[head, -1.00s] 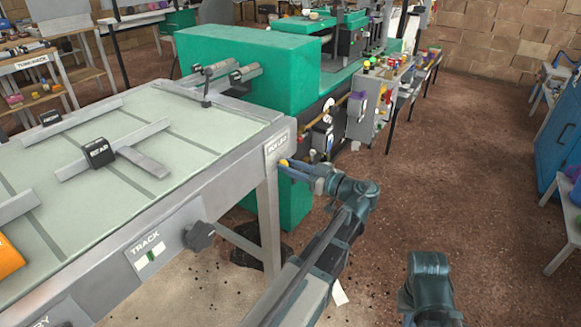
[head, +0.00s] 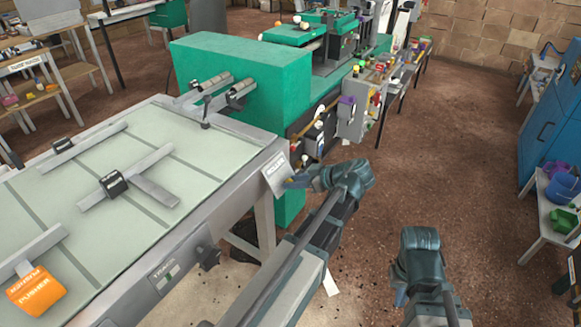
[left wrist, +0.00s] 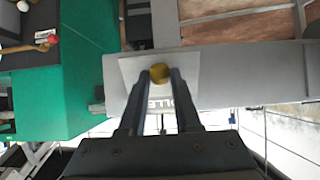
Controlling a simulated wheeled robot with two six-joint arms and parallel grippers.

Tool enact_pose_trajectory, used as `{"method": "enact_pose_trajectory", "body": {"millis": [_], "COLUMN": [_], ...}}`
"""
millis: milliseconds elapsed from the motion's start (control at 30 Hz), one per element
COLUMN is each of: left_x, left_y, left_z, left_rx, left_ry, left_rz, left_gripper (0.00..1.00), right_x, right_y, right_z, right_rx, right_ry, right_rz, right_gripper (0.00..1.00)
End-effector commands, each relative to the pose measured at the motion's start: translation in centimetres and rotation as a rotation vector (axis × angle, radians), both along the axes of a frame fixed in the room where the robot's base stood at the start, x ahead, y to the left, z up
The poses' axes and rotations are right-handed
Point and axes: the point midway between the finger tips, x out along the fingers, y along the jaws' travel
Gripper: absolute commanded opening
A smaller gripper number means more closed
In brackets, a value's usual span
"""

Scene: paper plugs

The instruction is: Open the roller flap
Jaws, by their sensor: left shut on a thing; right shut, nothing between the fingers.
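The roller flap (head: 274,173) is a pale grey plate with a ROLLER label at the right end of the long grey table. In the head view it leans outward from the table's end. It also shows in the left wrist view (left wrist: 188,72), with a brass knob (left wrist: 161,71) on it. My left gripper (head: 289,182) is at the flap, and in the left wrist view its two fingers (left wrist: 161,76) are shut on the knob. My right gripper (head: 400,297) is low at the lower right, shut and empty, mostly hidden by its wrist.
The green machine (head: 245,75) stands just behind the flap. A dark knob (head: 207,257) and TRACK panel (head: 168,275) are on the table's near side. An orange PUSHER block (head: 35,292) lies at left. The brown floor to the right is open up to the blue cabinet (head: 555,125).

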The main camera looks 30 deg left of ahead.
Motion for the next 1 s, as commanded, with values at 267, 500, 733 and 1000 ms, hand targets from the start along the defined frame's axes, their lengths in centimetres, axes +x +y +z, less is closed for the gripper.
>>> {"method": "enact_pose_trajectory", "body": {"millis": [267, 500, 733, 1000], "left_x": [-0.1, -0.1, -0.1, 0.0], "left_y": [-0.7, -1.0, -0.9, -0.6], "left_z": [3.6, 5.4, 6.7, 7.7], "left_rx": [-0.252, -0.475, -0.659, -0.809], "left_ry": [0.02, 0.037, 0.051, 0.063], "left_rz": [0.003, 0.005, 0.005, 0.004], "left_gripper": [0.0, 0.0, 0.0, 0.0], "right_x": [0.0, 0.0, 0.0, 0.0], "right_y": [0.0, 0.0, 0.0, 0.0], "right_z": [7.8, 12.6, 15.7, 17.5], "right_rx": [0.0, 0.0, 0.0, 0.0], "right_ry": [0.0, 0.0, 0.0, 0.0], "right_rz": [-0.001, -0.001, -0.001, -0.001], "right_gripper": [0.0, 0.0, 0.0, 0.0]}}
